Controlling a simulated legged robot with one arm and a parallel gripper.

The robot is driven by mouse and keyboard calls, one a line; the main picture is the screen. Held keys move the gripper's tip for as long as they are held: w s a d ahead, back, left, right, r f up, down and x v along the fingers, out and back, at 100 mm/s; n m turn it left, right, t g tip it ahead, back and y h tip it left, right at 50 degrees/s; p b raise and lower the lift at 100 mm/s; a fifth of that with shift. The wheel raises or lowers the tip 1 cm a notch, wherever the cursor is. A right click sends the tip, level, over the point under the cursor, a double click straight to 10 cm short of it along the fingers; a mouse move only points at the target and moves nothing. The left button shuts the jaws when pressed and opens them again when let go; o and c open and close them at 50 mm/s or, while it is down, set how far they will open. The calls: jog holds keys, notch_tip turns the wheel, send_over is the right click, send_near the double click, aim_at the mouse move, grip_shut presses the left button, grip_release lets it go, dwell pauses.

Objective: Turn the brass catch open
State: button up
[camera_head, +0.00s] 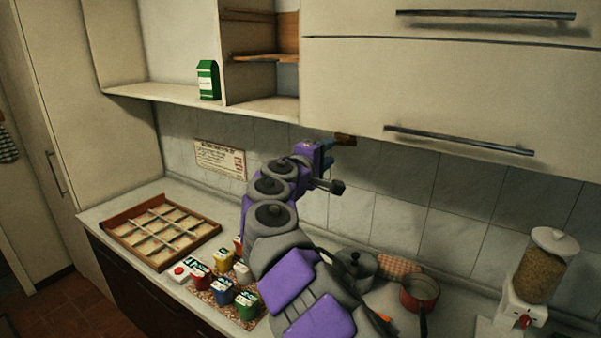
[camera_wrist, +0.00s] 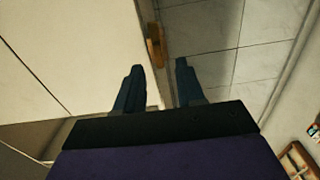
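The brass catch (camera_head: 345,139) is a small brown-orange piece at the lower edge of the white wall cabinet. In the wrist view the catch (camera_wrist: 156,42) stands upright in the picture, just beyond my fingertips. Its near end appears in the gap between them. My gripper (camera_wrist: 158,68) is open, with one dark blue finger on either side of the gap and nothing gripped. In the head view my gripper (camera_head: 328,150) is raised just below the cabinet edge, close to the catch. Whether a finger touches the catch cannot be told.
The cabinet (camera_head: 450,80) with bar handles is directly above my gripper, and the tiled wall (camera_head: 390,190) is behind. Below are a grey pot (camera_head: 357,265), a red pan (camera_head: 420,292), a grain dispenser (camera_head: 540,275), several small boxes and a wooden tray (camera_head: 205,233).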

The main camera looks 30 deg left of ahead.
jog(key=s+a, duration=0.1)
jog(key=s, duration=0.9)
jog(key=shift+s+f, duration=0.2)
jog(key=shift+s, duration=0.2)
